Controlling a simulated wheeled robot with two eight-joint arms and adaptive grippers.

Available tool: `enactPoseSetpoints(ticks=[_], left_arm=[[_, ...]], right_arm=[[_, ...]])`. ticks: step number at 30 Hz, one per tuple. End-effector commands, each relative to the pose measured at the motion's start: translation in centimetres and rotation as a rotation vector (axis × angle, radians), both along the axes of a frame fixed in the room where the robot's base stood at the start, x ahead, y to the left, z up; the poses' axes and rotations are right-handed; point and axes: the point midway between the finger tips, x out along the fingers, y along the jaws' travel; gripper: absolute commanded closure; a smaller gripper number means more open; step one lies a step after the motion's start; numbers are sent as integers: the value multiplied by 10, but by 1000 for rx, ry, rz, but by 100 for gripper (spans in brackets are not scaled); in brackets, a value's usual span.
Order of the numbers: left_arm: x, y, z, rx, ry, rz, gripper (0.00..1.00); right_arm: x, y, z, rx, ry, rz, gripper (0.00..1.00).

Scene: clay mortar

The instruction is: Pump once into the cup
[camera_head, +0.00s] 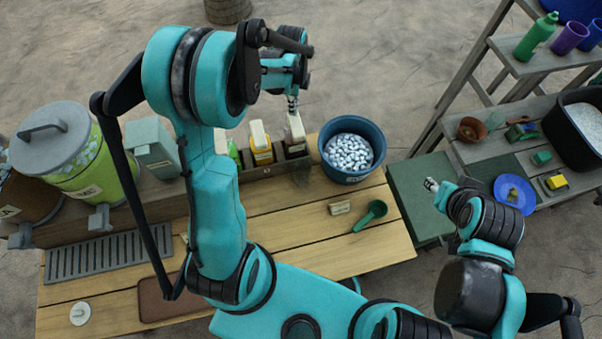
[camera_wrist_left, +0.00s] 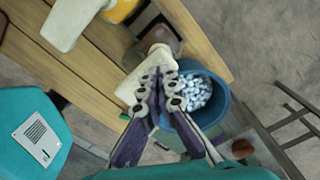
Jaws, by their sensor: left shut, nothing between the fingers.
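Pump bottles stand in a wooden rack behind the table: a yellow one (camera_head: 261,150), a green one partly behind my left arm, and one with a beige pump head (camera_head: 295,130) at the right. My left gripper (camera_head: 292,102) is shut and empty, fingers pointing down just above that right pump head. In the left wrist view the closed fingertips (camera_wrist_left: 160,88) overlap the beige pump head (camera_wrist_left: 135,90); contact cannot be told. A brownish bottle body (camera_wrist_left: 160,40) shows beside it.
A blue bucket of pale pebbles (camera_head: 374,155) stands right of the rack. A green scoop (camera_head: 371,215) and a small beige block (camera_head: 340,208) lie on the table. A lidded green container (camera_head: 110,170) stands left. Purple cups (camera_head: 569,38) stand on the right shelf.

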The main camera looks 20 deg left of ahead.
Motion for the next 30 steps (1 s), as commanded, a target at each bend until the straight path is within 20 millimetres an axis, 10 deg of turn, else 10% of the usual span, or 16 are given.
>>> enactPoseSetpoints(ticks=[30], left_arm=[[0,0,-34,0,0,0,100]], right_arm=[[0,0,-29,0,0,0,60]])
